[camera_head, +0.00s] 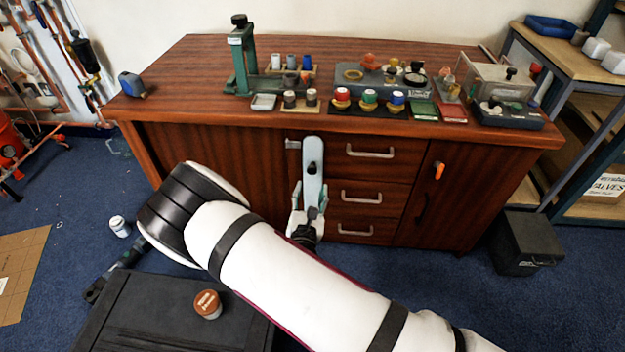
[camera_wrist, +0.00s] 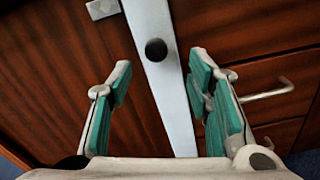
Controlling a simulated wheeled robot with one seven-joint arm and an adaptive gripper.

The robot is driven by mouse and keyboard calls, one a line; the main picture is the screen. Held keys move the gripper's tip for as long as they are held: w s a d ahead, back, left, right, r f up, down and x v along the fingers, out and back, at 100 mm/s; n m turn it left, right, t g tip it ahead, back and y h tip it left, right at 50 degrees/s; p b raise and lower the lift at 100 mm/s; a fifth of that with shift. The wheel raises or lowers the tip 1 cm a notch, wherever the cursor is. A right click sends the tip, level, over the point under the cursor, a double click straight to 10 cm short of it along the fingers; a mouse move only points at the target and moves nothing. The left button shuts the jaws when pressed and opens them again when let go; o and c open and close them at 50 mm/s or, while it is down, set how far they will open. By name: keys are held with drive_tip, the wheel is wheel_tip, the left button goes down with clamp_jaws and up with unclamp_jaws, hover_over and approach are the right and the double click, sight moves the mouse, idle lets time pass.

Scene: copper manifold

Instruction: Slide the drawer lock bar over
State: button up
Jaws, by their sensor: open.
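The drawer lock bar (camera_head: 312,160) is a pale grey-blue upright bar on the cabinet front, just left of the three drawers. It carries a black knob (camera_head: 312,168) on its upper part. In the wrist view the bar (camera_wrist: 172,100) runs up between my fingers, with the knob (camera_wrist: 156,50) beyond the fingertips. My gripper (camera_head: 309,196) is in front of the bar's lower part; in the wrist view my gripper (camera_wrist: 158,80) is open, with teal-padded fingers on either side of the bar and nothing held. The bar's lower end is hidden behind my gripper.
The drawers have metal handles, the top one (camera_head: 370,152) right of the bar. A small metal bracket (camera_head: 293,144) sits left of the bar's top. An orange handle (camera_head: 439,170) marks the right door. The benchtop above holds fittings. A black case (camera_head: 170,315) lies low in front.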

drive_tip(key=shift+s, duration=2)
